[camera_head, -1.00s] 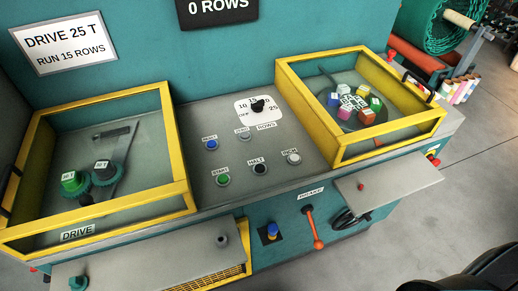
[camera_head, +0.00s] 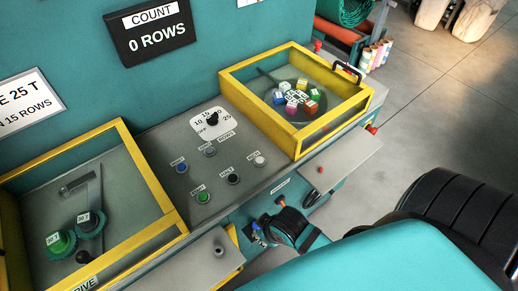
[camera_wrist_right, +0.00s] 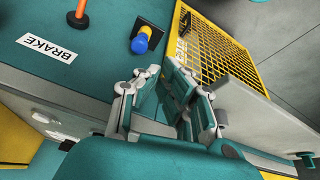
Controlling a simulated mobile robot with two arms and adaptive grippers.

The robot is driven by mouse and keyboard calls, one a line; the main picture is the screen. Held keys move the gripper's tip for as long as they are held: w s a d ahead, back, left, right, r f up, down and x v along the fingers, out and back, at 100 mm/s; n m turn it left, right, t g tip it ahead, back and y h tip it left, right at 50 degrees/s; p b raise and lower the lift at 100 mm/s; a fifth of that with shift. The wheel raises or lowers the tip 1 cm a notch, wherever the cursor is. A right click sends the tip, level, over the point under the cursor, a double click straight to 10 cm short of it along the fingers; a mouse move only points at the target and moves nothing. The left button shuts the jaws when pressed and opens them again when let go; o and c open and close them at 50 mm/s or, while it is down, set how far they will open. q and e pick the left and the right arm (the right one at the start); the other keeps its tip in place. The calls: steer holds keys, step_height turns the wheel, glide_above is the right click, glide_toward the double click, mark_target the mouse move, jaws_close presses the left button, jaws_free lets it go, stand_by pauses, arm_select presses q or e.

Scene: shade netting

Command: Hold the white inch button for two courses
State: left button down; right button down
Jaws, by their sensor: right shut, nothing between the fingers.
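The white inch button (camera_head: 260,161) sits at the right end of the lower button row on the grey control panel, below the INCH label. Nothing touches it. My right gripper (camera_head: 262,234) is in front of the machine's teal front face, lower than the panel and the button. In the right wrist view my right gripper (camera_wrist_right: 162,72) is shut and empty, near the blue knob (camera_wrist_right: 140,44). My left gripper is not in view. The count display (camera_head: 155,32) reads 0 ROWS.
The halt button (camera_head: 233,179) and green start button (camera_head: 204,197) stand left of the inch button. Yellow-framed guards (camera_head: 290,137) flank the panel. A grey shelf (camera_head: 340,163) juts out at right. In the wrist view a yellow mesh (camera_wrist_right: 215,55) and orange brake lever (camera_wrist_right: 82,10) are close.

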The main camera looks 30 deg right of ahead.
steer(key=w+a+r+n+t+p, duration=0.1)
steer(key=w+r+n+t, duration=0.1)
steer(key=w+r, duration=0.5)
step_height(320, 180, up, 9)
steer(key=n+t+y, duration=0.2)
steer(key=n+t, duration=0.1)
steer(key=n, duration=0.4)
glide_above(258, 161)
steer(key=shift+s+p, duration=0.1)
steer(key=shift+p, duration=0.35)
steer(key=shift+f, duration=0.15)
step_height(258, 161, down, 8)
steer(key=b, duration=0.5)
steer(key=shift+f+b, duration=0.25)
steer(key=shift+b, duration=0.05)
